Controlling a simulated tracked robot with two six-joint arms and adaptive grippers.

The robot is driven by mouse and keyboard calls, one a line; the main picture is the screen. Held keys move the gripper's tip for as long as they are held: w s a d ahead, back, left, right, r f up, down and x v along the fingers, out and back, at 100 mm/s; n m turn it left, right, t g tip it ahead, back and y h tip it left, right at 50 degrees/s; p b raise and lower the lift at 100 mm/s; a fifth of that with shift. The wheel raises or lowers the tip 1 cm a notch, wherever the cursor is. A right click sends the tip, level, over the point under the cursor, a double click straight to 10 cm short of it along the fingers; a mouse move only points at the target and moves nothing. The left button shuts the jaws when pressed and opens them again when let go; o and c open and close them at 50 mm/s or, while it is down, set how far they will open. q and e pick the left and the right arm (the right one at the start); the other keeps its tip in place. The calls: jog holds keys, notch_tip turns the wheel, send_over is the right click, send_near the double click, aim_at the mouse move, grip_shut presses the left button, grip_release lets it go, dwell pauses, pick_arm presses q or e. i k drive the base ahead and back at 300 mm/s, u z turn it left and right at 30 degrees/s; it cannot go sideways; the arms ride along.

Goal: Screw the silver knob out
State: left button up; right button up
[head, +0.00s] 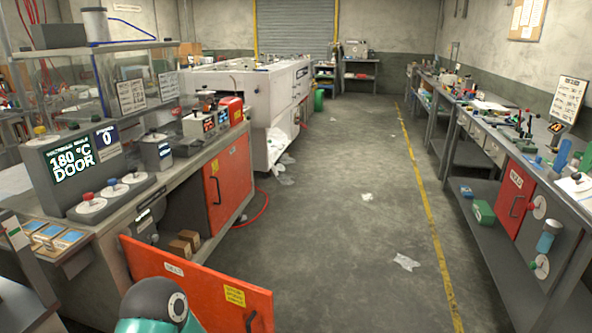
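No knob in the head view can be picked out for certain as the silver knob. The console (90,165) at the left carries a red knob (88,196), a blue knob (111,183) and a pale knob (133,171), each on a round white dial. The pale one may be silver, but it is too small to tell. Its display reads 180 °C DOOR, and a smaller one beside it shows 0. A dark and teal link of my own arm shows at the bottom edge. Neither of my grippers is in view.
An orange door (195,288) stands open at the front left, by small brown boxes (184,243). A white machine (250,90) stands behind. A bench (480,112) with a red cabinet (515,198) lines the right. The middle floor is free apart from scraps (406,262).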

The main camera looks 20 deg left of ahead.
aim_at(154, 238)
jog(key=i, duration=4.9)
jog(key=u, duration=1.55)
jog(key=i, duration=0.3)
jog(key=u, duration=2.7)
